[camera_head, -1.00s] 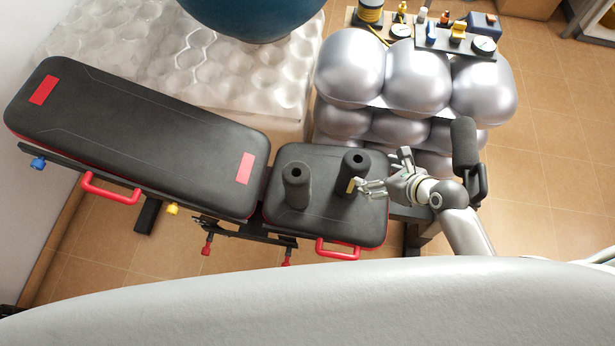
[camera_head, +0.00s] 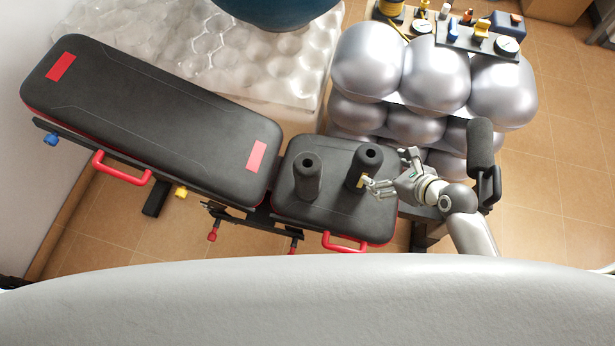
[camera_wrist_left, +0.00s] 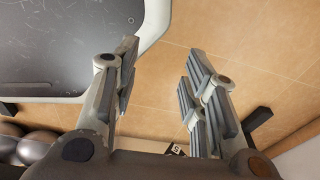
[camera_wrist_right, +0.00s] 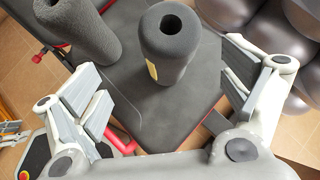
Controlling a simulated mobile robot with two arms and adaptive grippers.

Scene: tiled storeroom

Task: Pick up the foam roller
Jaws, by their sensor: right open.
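Two dark grey foam rollers stand upright on the black seat pad of a bench. The right roller (camera_head: 365,168) has a hole in its top and a yellow label; it also shows in the right wrist view (camera_wrist_right: 168,48). The left roller (camera_head: 307,178) stands beside it, partly cut off in the right wrist view (camera_wrist_right: 80,30). My right gripper (camera_head: 387,169) is open at the right roller's right side. In the right wrist view my right gripper (camera_wrist_right: 162,75) has its fingers apart, with the right roller ahead between them. My left gripper (camera_wrist_left: 160,55) is open and empty in its wrist view.
The bench's long back pad (camera_head: 150,110) lies left of the seat pad (camera_head: 335,215). Stacked silver balls (camera_head: 435,75) stand behind the seat, a tool-laden tray (camera_head: 470,40) on top. A dark padded cylinder (camera_head: 480,150) is close to my right arm. Tiled floor is open at right.

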